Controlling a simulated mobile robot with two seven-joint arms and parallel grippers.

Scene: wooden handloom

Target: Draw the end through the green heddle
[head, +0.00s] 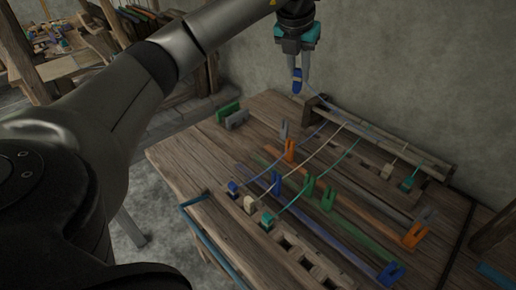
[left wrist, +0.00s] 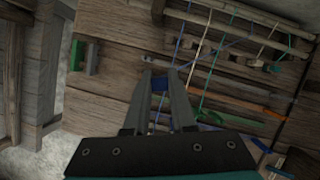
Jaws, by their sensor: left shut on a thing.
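My left gripper (head: 298,84) is high above the back of the loom table. It is shut on a small blue end piece (head: 297,74), which also shows between the fingers in the left wrist view (left wrist: 160,84). A blue thread (head: 262,170) runs from a blue block (head: 233,187) at the front towards the back beam. Its link to the held piece cannot be made out. My right gripper is out of view.
Pale and teal threads run over the back beam (head: 390,142) to a pale weight (head: 387,172) and a teal weight (head: 407,183). Green and grey blocks (head: 228,111) lie at the back left. An orange fork end (head: 415,236) and a blue one (head: 392,273) lie at the right.

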